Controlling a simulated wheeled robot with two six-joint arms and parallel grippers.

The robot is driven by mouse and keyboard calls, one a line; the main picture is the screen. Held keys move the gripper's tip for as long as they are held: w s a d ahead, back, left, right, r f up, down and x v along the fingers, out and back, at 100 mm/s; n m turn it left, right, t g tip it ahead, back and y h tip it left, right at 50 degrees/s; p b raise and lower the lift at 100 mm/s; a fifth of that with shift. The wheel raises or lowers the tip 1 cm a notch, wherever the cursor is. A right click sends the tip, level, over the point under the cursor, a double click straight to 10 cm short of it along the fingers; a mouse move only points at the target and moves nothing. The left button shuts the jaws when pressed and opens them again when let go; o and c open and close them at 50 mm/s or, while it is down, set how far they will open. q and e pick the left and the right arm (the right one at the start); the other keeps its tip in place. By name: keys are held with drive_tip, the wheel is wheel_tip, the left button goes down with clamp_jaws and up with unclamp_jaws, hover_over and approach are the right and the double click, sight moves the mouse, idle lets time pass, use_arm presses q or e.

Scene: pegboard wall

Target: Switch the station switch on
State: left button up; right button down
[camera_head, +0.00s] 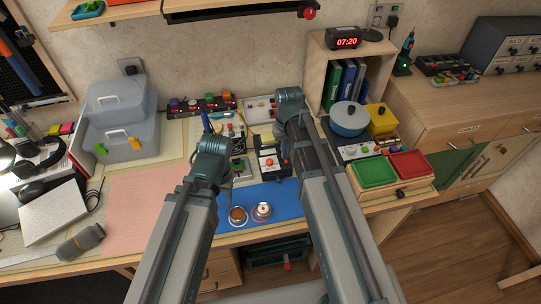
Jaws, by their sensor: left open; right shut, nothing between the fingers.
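A small dark box with a pale front and a red-orange part (268,162) stands on the desk between my two arms. It may be the station switch, but its lever position is too small to tell. My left gripper (228,178) is open, left of this box and low over the desk, partly hidden by its own arm. My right gripper (284,152) is shut and empty, close to the right side of the box; I cannot tell whether they touch. A white panel with a red knob (261,109) stands behind, partly hidden by my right arm.
A blue mat (261,197) with two small round items lies in front. On the right are a blue pot (349,119), a green tray (374,172) and a red tray (410,164). Clear storage boxes (120,115) stand left. The pink sheet (145,195) is clear.

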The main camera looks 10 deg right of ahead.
use_arm(q)
drive_tip(key=shift+f, duration=0.25)
use_arm(e)
drive_tip(key=shift+f, duration=0.25)
use_arm(q)
drive_tip(key=shift+r, duration=0.1)
use_arm(e)
drive_tip(key=shift+r, duration=0.1)
wheel_tip(320, 180, up, 7)
drive_tip(key=p, duration=0.7)
use_arm(q)
wheel_tip(320, 180, up, 7)
use_arm(e)
drive_tip(key=s+a+n+h, duration=0.1)
drive_tip(key=s+a+n, duration=0.2)
drive_tip(key=s+a, duration=0.7)
drive_tip(key=s, duration=0.4)
drive_tip(key=shift+s+a, duration=0.15)
drive_tip(key=shift+a, duration=0.1)
idle(1.4)
